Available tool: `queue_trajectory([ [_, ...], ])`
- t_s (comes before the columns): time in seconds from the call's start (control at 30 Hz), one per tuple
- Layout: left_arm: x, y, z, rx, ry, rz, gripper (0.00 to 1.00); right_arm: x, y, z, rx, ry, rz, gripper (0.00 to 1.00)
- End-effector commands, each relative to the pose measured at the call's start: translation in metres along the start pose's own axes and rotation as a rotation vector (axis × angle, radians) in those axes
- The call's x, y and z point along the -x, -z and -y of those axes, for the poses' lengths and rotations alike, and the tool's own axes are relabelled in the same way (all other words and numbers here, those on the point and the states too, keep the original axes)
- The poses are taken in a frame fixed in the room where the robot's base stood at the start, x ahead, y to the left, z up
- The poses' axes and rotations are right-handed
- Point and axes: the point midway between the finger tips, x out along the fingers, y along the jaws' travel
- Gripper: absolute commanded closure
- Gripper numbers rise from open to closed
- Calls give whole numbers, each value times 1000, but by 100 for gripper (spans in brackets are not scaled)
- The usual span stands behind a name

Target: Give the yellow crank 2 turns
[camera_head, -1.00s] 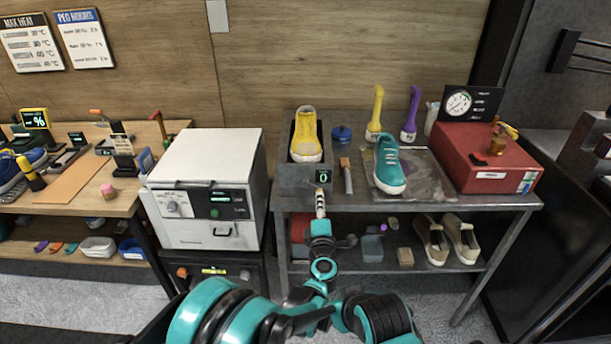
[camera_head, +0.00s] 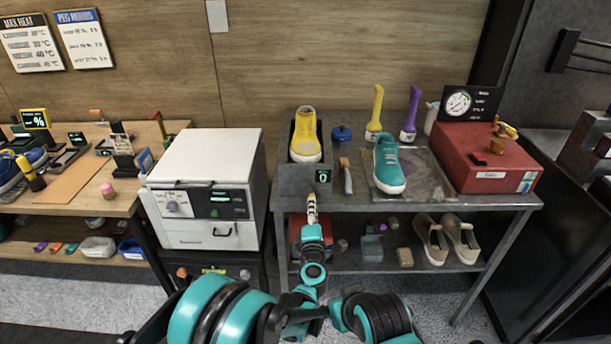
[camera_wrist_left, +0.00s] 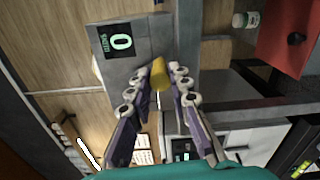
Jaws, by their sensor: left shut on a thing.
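The grey stand (camera_head: 291,174) at the left end of the metal table carries a yellow sneaker (camera_head: 305,138) and a small display (camera_head: 322,176) that reads 0. The display also shows 0 in the left wrist view (camera_wrist_left: 120,42). The yellow crank's grip (camera_wrist_left: 160,75) is a short yellow cylinder in front of the stand. My left gripper (camera_wrist_left: 162,86) is shut on it, one finger on each side, and also shows in the head view (camera_head: 312,207). The crank's arm is mostly hidden. My right gripper is in neither view.
A wooden-handled brush (camera_head: 345,178) lies right of the stand, near a teal sneaker (camera_head: 389,168) on a mat. A red box (camera_head: 487,160) stands at the table's right end. A white machine (camera_head: 205,190) stands close on the left. Beige shoes (camera_head: 446,240) sit on the lower shelf.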

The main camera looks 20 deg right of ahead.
Motion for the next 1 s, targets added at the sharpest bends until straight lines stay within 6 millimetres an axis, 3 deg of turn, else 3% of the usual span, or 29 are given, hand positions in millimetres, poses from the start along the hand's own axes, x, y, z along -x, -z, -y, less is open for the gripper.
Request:
queue_trajectory([
  [0.37,-1,6,0,-1,-1,-4,90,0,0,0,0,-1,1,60],
  [0.67,-1,22,1,-2,-2,-6,90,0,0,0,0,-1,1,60],
  [1.0,-1,23,1,-2,-1,-4,90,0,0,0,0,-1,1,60],
])
